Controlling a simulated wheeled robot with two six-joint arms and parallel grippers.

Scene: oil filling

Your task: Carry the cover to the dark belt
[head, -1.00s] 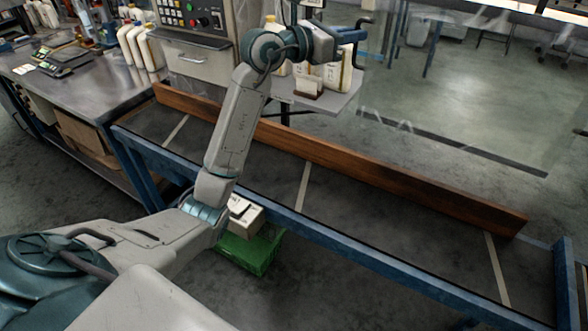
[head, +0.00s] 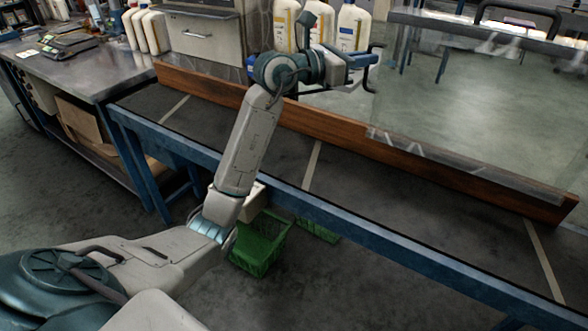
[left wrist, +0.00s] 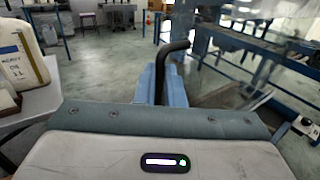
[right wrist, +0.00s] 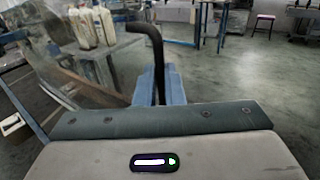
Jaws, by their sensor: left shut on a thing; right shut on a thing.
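The cover (head: 470,110) is a large clear panel at the right of the head view, with black handles. My left gripper (head: 362,62) is shut on its left black handle (head: 375,72). In the left wrist view the blue fingers (left wrist: 160,84) close around this handle (left wrist: 169,62). In the right wrist view my right gripper (right wrist: 160,84) is shut on another black handle (right wrist: 153,40). The right gripper is out of the head view. The dark belt (head: 420,215) has pale cross stripes and lies below the cover. The cover's lower edge overlaps the wooden board in view; contact is unclear.
A long wooden board (head: 225,98) stands along the belt's far side. A blue rail (head: 350,234) runs along the near side. White bottles (head: 353,28) stand behind the left gripper. Green crates (head: 258,250) lie under the belt. A metal bench (head: 80,72) is at left.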

